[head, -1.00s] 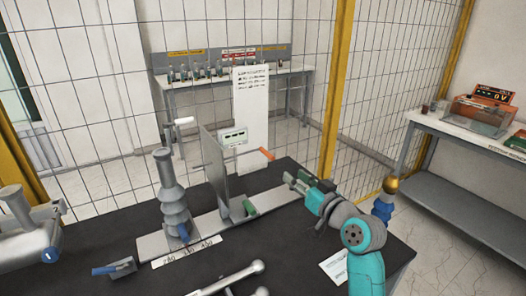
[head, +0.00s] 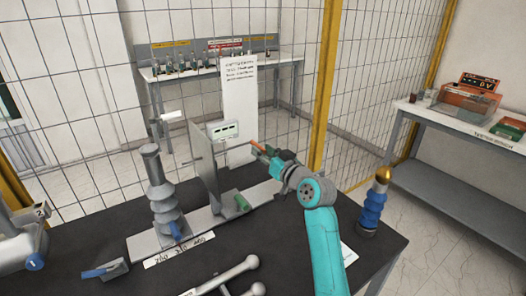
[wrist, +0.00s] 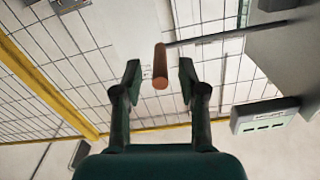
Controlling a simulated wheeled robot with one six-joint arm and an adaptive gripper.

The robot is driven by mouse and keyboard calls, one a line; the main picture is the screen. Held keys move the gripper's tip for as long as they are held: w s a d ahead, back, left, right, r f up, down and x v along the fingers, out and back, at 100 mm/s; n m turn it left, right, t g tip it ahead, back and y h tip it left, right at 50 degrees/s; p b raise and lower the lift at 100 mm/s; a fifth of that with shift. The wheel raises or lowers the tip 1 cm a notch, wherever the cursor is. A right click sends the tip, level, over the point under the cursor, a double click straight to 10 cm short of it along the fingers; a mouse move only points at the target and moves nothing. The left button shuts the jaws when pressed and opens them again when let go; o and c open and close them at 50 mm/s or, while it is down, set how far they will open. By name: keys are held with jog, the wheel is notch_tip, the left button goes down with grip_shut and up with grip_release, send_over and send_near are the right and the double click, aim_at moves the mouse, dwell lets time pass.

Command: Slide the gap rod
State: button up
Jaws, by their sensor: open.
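The gap rod (head: 236,147) is a thin dark rod running through the upright grey plate (head: 205,165). Its orange-brown handle (head: 256,146) is at the right end. In the wrist view the handle (wrist: 160,68) lies between the two open fingers of my gripper (wrist: 160,85), with a gap on either side. In the head view my gripper (head: 268,152) is at the handle's end, its fingers partly hidden by the arm. The rod (wrist: 225,36) leads right to the plate (wrist: 290,50) in the wrist view.
A grey ribbed bushing (head: 160,190) stands left of the plate on a pale base rail (head: 148,246). A blue insulator with a gold top (head: 372,205) stands at the right table edge. Loose grey rods (head: 225,277) lie in front. A mesh fence stands behind.

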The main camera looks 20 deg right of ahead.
jog(key=shift+w+a, duration=0.1)
jog(key=shift+w, duration=0.25)
grip_shut()
jog(key=d, duration=0.1)
jog(key=w+d, duration=0.1)
jog(key=d, duration=0.3)
jog(key=shift+w+d, duration=0.15)
jog(key=shift+w, duration=0.2)
grip_release()
jog(key=v, duration=1.2)
jog(key=shift+s, duration=0.1)
